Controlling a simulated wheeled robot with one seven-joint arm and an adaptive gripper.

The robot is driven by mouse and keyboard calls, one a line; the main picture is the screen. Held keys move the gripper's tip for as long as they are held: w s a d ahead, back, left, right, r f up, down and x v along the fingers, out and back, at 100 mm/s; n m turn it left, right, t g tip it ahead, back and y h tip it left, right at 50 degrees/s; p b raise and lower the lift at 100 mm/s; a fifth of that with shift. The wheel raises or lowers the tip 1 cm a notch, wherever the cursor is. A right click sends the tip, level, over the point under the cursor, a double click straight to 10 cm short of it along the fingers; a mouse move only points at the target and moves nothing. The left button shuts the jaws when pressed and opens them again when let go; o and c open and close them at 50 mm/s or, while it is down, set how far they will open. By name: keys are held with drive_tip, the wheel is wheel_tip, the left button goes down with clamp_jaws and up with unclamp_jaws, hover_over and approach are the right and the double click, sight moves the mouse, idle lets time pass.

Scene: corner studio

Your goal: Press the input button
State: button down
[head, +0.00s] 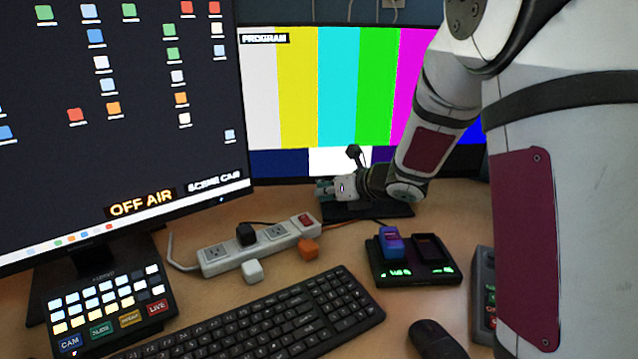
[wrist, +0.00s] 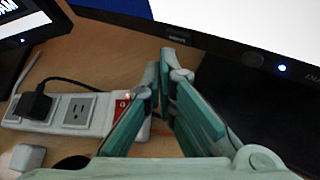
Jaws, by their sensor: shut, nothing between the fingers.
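My gripper (head: 323,188) is shut and empty in the head view, in front of the lower edge of the colour-bar monitor (head: 338,85). In the wrist view my gripper (wrist: 165,66) points at the monitor's lower bezel (wrist: 215,47). That bezel carries a small dark labelled patch (wrist: 177,40), a round dark knob or button (wrist: 254,58) and a lit blue light (wrist: 281,68). The fingertips are just below the patch, and I cannot tell whether they touch the bezel. No readable label marks the input button, so I cannot tell which part it is.
A white power strip (head: 222,255) with plugs lies left of my gripper. A second monitor (head: 110,130) reads "OFF AIR". A button panel (head: 75,303), keyboard (head: 270,320), mouse (head: 436,340) and charging dock (head: 425,270) with a purple-blue pack fill the front desk.

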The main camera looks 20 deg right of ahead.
drive_tip(key=shift+s, duration=0.1)
drive_tip(key=shift+s+a+b, duration=0.2)
drive_tip(key=shift+s+b, duration=0.2)
drive_tip(key=shift+s, duration=0.55)
drive_tip(key=shift+s+a+b, duration=0.15)
drive_tip(key=shift+s+b, duration=0.25)
drive_tip(key=shift+s, duration=0.55)
drive_tip(key=shift+s+a+b, duration=0.2)
drive_tip(key=shift+s+b, duration=0.2)
drive_tip(key=shift+s, duration=0.55)
